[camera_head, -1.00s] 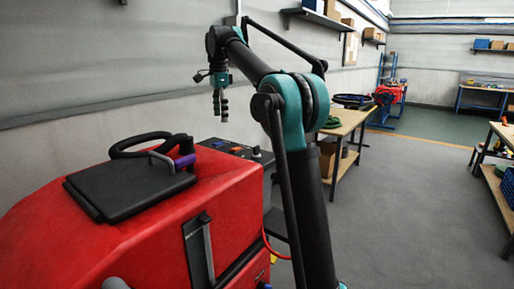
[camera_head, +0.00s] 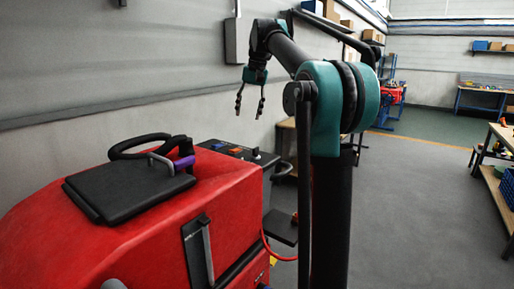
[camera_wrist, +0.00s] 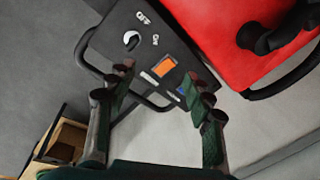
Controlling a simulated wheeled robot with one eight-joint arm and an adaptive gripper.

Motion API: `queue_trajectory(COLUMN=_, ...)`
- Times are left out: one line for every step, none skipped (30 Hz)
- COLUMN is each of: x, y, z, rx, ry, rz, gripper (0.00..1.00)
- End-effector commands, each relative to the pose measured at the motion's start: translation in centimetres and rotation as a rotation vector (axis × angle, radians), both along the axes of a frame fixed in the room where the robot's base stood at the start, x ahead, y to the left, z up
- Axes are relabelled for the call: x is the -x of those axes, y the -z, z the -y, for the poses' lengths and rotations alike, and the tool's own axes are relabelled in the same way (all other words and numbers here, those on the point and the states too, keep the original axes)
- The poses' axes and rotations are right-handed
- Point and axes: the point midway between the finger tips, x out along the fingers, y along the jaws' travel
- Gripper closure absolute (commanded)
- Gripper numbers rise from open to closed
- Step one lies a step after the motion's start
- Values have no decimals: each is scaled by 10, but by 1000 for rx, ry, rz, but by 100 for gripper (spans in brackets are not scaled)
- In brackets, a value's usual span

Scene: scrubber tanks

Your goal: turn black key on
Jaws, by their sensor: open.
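The scrubber's dark control panel (camera_head: 242,157) sits behind the red body in the head view. In the wrist view the panel (camera_wrist: 145,22) carries a round switch (camera_wrist: 131,40) with a white ring and a dark centre, near two white symbols. The black key cannot be made out clearly there; it may be that dark centre. My gripper (camera_head: 248,114) is open and empty, pointing down above the panel and apart from it. In the wrist view its fingers (camera_wrist: 157,76) are spread, with the switch beyond the left fingertip.
An orange switch (camera_wrist: 163,66) and a blue one (camera_wrist: 183,88) sit on the same panel. A black tube rail runs around the panel. The red scrubber body (camera_head: 140,230) has a black lid (camera_head: 130,185) with a purple-gripped handle. A grey wall stands behind.

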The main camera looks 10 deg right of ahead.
Motion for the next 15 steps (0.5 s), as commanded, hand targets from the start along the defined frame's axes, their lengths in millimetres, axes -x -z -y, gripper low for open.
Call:
queue_trajectory(x=4, y=-2, z=10, rx=-1, ry=-76, rz=28, gripper=48)
queue_trajectory(x=6, y=-3, z=15, rx=-1, ry=-131, rz=47, gripper=48)
queue_trajectory(x=9, y=-4, z=21, rx=0, ry=-203, rz=72, gripper=48)
queue_trajectory(x=12, y=-5, z=26, rx=2, ry=-257, rz=92, gripper=48)
queue_trajectory(x=14, y=-6, z=30, rx=4, ry=-312, rz=112, gripper=48)
queue_trajectory(x=17, y=-7, z=37, rx=9, ry=-383, rz=141, gripper=48)
queue_trajectory(x=19, y=-8, z=41, rx=13, ry=-437, rz=163, gripper=48)
queue_trajectory(x=21, y=-9, z=45, rx=18, ry=-490, rz=183, gripper=48)
queue_trajectory(x=24, y=-10, z=51, rx=26, ry=-558, rz=210, gripper=48)
queue_trajectory(x=26, y=-11, z=54, rx=33, ry=-607, rz=231, gripper=48)
queue_trajectory(x=28, y=-12, z=59, rx=40, ry=-653, rz=252, gripper=48)
queue_trajectory(x=31, y=-12, z=63, rx=50, ry=-710, rz=274, gripper=48)
queue_trajectory(x=33, y=-13, z=66, rx=57, ry=-750, rz=292, gripper=48)
queue_trajectory(x=34, y=-13, z=68, rx=63, ry=-785, rz=307, gripper=48)
queue_trajectory(x=36, y=-14, z=71, rx=71, ry=-826, rz=325, gripper=48)
